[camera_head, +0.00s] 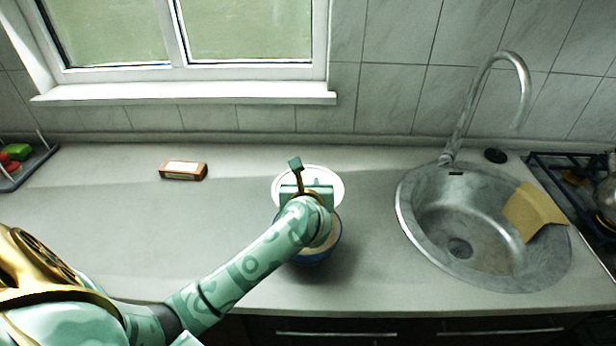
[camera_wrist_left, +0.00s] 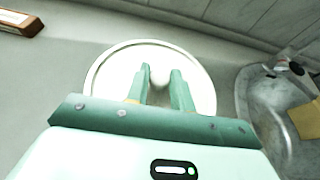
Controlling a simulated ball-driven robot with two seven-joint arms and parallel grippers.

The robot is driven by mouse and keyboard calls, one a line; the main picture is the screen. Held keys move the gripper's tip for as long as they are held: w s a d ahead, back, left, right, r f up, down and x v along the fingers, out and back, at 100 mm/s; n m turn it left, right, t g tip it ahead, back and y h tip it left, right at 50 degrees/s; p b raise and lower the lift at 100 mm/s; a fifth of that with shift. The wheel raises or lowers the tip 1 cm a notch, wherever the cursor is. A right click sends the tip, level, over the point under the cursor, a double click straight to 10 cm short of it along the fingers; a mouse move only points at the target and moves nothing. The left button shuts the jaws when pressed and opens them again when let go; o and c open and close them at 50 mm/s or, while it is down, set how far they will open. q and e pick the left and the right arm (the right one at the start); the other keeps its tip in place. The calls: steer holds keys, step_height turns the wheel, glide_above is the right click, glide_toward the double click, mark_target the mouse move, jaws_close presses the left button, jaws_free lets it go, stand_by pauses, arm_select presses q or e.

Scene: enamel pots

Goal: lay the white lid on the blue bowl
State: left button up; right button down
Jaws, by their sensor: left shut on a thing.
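The white lid (camera_head: 322,173) is round and pale, and shows behind and around my left gripper (camera_head: 307,188). In the left wrist view the lid (camera_wrist_left: 112,78) fills the area beyond the fingers, with a round white knob near its middle. My left gripper (camera_wrist_left: 160,80) is shut on the lid, its fingers at the knob. The blue bowl (camera_head: 319,256) stands on the counter under my left forearm, which hides much of it. The lid shows farther back than the bowl's visible front; its height over the bowl is hard to tell. My right gripper is not in view.
A round steel sink (camera_head: 415,225) with a tap (camera_head: 520,85) and a yellow cloth (camera_head: 533,212) lies to the right, beside a hob (camera_head: 565,165). A small brown box (camera_head: 183,171) lies at the back left. A dark rack (camera_head: 35,165) stands far left. The counter's left middle is clear.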

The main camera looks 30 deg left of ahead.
arm_select(q)
steer(key=shift+s+d+f, duration=0.5)
steer(key=shift+s+d, duration=0.2)
steer(key=shift+s, duration=0.4)
steer(key=shift+s+d+f, duration=0.45)
steer(key=shift+s+d, duration=0.25)
steer(key=shift+s, duration=0.45)
steer(key=shift+s+d+f, duration=0.5)
steer(key=shift+s+d, duration=0.2)
steer(key=shift+s, duration=0.4)
steer(key=o, duration=1.5)
steer(key=shift+o, duration=0.2)
step_height(320, 180, up, 4)
steer(key=p, duration=0.2)
steer(key=shift+f+p, duration=0.2)
steer(key=shift+p, duration=0.2)
